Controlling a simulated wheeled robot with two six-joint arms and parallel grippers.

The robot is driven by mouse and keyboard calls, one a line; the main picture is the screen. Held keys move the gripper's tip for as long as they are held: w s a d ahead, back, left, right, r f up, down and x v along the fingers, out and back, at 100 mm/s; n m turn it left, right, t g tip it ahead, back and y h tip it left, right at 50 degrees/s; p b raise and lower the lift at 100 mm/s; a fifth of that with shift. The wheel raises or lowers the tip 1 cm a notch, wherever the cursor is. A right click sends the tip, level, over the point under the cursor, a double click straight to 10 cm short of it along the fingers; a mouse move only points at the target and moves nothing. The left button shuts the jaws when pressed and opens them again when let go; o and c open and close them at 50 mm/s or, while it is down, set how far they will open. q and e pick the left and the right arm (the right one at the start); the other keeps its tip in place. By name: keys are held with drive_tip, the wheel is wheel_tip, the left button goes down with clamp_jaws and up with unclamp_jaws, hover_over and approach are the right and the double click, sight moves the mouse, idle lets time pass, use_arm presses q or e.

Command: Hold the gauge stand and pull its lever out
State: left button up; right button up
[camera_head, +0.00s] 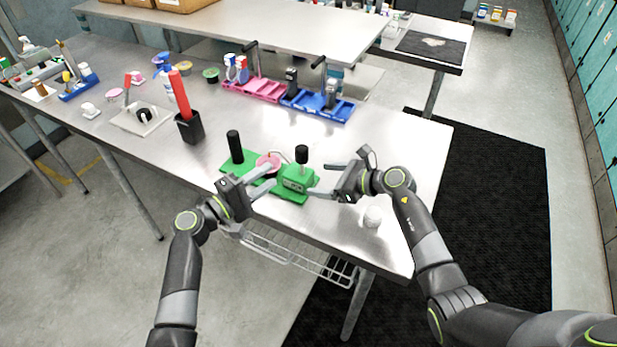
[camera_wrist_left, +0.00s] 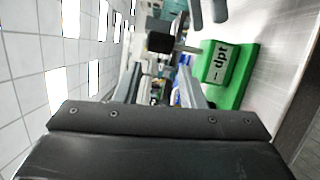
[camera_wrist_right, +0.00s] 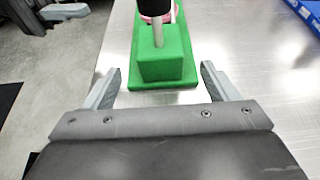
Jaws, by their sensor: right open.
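The gauge stand has a green base (camera_head: 232,167) with a black post (camera_head: 234,146), a pink round part (camera_head: 268,163) and a green block (camera_head: 297,181) marked "dpt" in the left wrist view (camera_wrist_left: 219,63). Its lever is a metal rod with a black knob (camera_head: 301,154), rising from the block; the knob also shows in the left wrist view (camera_wrist_left: 160,43). My left gripper (camera_head: 277,174) is open at the stand's near side, left of the block. My right gripper (camera_head: 318,180) is open at the block's right end; the block (camera_wrist_right: 166,68) lies ahead between its fingers. Neither holds anything.
The stand is near the steel table's front edge. A black holder (camera_head: 190,127) with a red-handled tool stands behind left. Pink (camera_head: 255,89) and blue (camera_head: 318,104) trays lie further back. The table's right side is mostly clear.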

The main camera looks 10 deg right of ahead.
sight(310, 178)
drive_tip(key=shift+x, duration=2.8)
drive_tip(key=shift+c, duration=0.4)
drive_tip(key=c, duration=1.2)
drive_tip(key=shift+c, duration=0.2)
use_arm(q)
drive_tip(key=shift+w+a, duration=0.1)
drive_tip(key=shift+w, duration=0.05)
drive_tip(key=c, duration=0.4)
drive_tip(key=w+a+m+g, duration=0.1)
drive_tip(key=w+a, duration=0.1)
drive_tip(key=w, duration=0.1)
drive_tip(key=w+a+m+g+h, duration=0.1)
drive_tip(key=w+a+m, duration=0.1)
drive_tip(key=w+a, duration=0.1)
drive_tip(key=shift+g, duration=0.3)
clamp_jaws()
drive_tip(key=shift+w+a+r, duration=0.25)
drive_tip(key=shift+a, duration=0.2)
